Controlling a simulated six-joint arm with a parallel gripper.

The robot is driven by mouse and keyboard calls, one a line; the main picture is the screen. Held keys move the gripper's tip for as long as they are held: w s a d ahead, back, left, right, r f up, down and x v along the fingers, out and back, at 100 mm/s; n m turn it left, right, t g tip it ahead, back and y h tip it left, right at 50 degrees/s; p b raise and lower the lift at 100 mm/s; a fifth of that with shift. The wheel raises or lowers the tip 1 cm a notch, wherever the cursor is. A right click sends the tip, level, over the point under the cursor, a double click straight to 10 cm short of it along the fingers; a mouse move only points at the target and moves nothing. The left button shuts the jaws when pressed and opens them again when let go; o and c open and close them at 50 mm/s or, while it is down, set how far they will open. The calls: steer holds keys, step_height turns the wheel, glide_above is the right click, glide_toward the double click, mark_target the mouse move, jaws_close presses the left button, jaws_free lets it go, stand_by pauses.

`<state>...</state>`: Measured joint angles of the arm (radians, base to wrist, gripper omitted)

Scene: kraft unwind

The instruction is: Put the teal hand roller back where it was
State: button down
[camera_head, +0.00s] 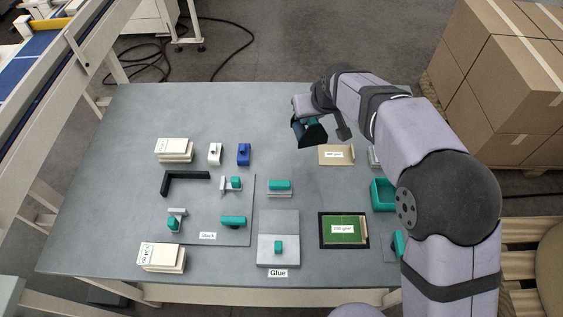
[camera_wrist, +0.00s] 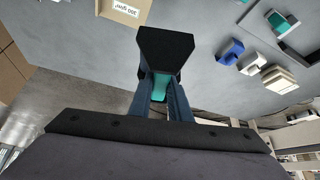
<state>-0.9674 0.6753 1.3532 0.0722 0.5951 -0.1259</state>
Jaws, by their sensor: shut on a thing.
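My gripper (camera_head: 308,122) is in the air over the back right of the table. In the wrist view its two fingers (camera_wrist: 160,95) are shut on a teal handle (camera_wrist: 160,87) with a wide black head (camera_wrist: 166,46) beyond them. This looks like the teal hand roller (camera_head: 311,133); it is held clear of the table. The fingers hide part of its handle. Several other teal-handled pieces stay on the table, among them one on a grey plate (camera_head: 280,185) and one on the Glue pad (camera_head: 265,222).
A grey Stack board (camera_head: 243,205) with a black corner bracket (camera_head: 168,188) lies left. White and blue blocks (camera_head: 243,154) stand behind it. A kraft card (camera_head: 337,154), green card (camera_head: 343,230) and teal tray (camera_head: 379,196) are right. The table's back middle is clear.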

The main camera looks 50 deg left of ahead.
steer(key=s+a+n, duration=0.1)
steer(key=s+a, duration=0.5)
steer(key=shift+g, duration=0.4)
steer(key=shift+w+d+f+p, duration=0.1)
steer(key=shift+f+p, duration=0.55)
steer(key=shift+f, duration=2.05)
steer(key=shift+w+d+f+p, duration=0.1)
steer(key=shift+f+p, duration=0.55)
steer(key=shift+f, duration=2)
steer(key=shift+f, duration=0.15)
steer(key=shift+s+d+f+b, duration=0.15)
steer(key=shift+d+f+b, duration=0.1)
steer(key=shift+f+b, duration=0.35)
steer(key=c, duration=1.8)
jaws_free()
steer(key=shift+f, duration=0.15)
steer(key=shift+o, duration=0.8)
steer(key=shift+a, duration=0.1)
